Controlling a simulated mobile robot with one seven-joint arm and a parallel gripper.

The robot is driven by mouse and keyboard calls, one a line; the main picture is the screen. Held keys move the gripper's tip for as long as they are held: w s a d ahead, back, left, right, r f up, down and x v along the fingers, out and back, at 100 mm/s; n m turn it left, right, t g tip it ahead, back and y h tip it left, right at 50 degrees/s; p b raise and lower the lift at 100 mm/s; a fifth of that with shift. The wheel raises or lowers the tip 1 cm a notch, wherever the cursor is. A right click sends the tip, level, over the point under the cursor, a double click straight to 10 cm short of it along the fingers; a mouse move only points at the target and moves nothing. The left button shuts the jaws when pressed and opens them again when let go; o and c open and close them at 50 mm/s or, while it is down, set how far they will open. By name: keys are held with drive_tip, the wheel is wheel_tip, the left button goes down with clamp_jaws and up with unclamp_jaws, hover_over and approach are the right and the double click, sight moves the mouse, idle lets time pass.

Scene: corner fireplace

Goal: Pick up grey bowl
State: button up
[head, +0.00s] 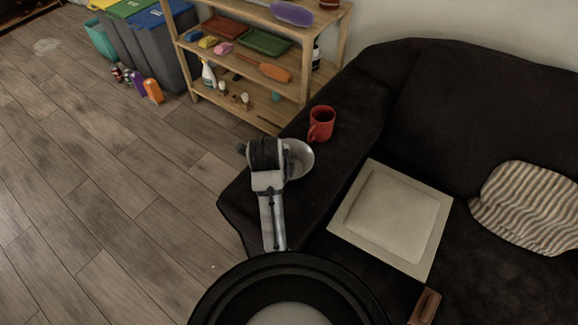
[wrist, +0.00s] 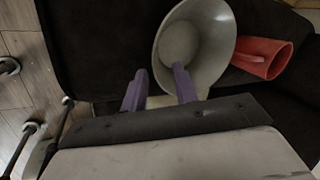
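The grey bowl (head: 301,159) rests on the arm of the dark sofa in the head view, partly hidden behind my gripper. In the wrist view the bowl (wrist: 190,38) shows at the top centre, with its hollow facing the camera. My gripper (wrist: 159,78) has its two purple fingers apart with a gap between them. The right finger overlaps the bowl's near part in the picture, and the left finger is just outside its left edge. I cannot tell whether either finger touches the bowl. In the head view the fingertips are hidden.
A red mug (head: 321,124) stands close beside the bowl, also in the wrist view (wrist: 262,57). A wooden shelf (head: 250,55) stands behind. Floor at left is mostly clear.

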drive_tip(key=x, duration=0.2)
drive_tip(key=p+x, duration=0.1)
drive_tip(key=x, duration=0.2)
drive_tip(key=shift+s+d+f, duration=0.15)
drive_tip(key=shift+f, duration=0.2)
drive_tip(key=shift+c, duration=0.4)
clamp_jaws()
drive_tip(key=shift+r, duration=0.1)
